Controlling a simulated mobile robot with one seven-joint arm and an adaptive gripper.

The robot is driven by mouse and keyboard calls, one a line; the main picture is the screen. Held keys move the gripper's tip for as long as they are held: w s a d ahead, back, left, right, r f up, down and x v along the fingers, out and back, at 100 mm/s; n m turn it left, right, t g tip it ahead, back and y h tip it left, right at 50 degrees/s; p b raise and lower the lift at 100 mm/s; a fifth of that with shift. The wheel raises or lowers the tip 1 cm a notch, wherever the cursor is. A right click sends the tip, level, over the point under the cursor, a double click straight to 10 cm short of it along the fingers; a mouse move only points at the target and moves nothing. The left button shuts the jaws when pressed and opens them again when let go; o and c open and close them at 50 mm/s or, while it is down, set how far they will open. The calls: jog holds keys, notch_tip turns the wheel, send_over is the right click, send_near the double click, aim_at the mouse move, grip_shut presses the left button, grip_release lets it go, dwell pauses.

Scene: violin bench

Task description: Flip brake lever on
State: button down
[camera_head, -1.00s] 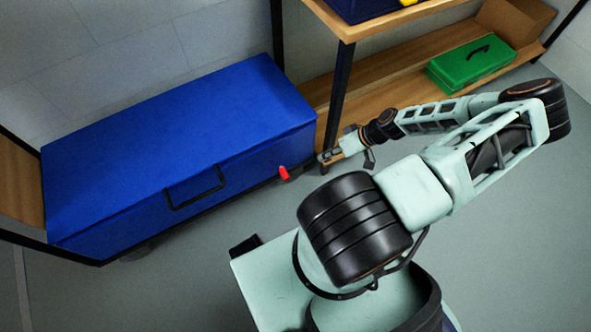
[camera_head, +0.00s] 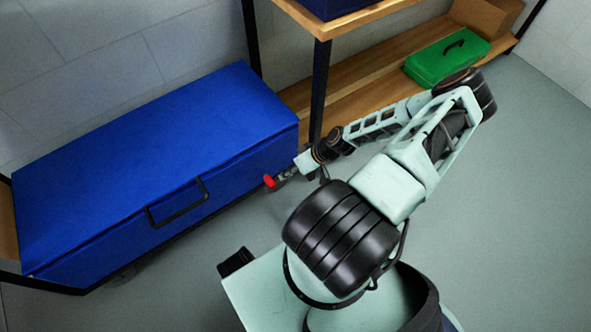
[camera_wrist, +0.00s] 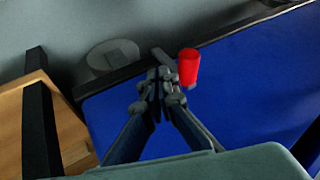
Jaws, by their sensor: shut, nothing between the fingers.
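The red brake lever (camera_head: 269,181) sticks out at the lower right edge of the big blue chest. In the wrist view the red lever (camera_wrist: 189,67) stands just right of my fingertips. My gripper (camera_head: 283,176) is close beside the lever in the head view, and in the wrist view my gripper (camera_wrist: 160,80) has its fingertips together with nothing between them. I cannot tell whether a finger touches the lever. The lever's base is partly hidden behind the fingers.
The blue chest (camera_head: 160,150) has a black front handle (camera_head: 178,203). A wooden shelf (camera_head: 385,97) behind my arm holds a green case (camera_head: 446,62) and a cardboard box (camera_head: 484,16). A dark shelf post (camera_head: 318,90) stands near my wrist. Open grey floor (camera_head: 520,200) lies at right.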

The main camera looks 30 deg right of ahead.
jog(key=shift+a, duration=0.8)
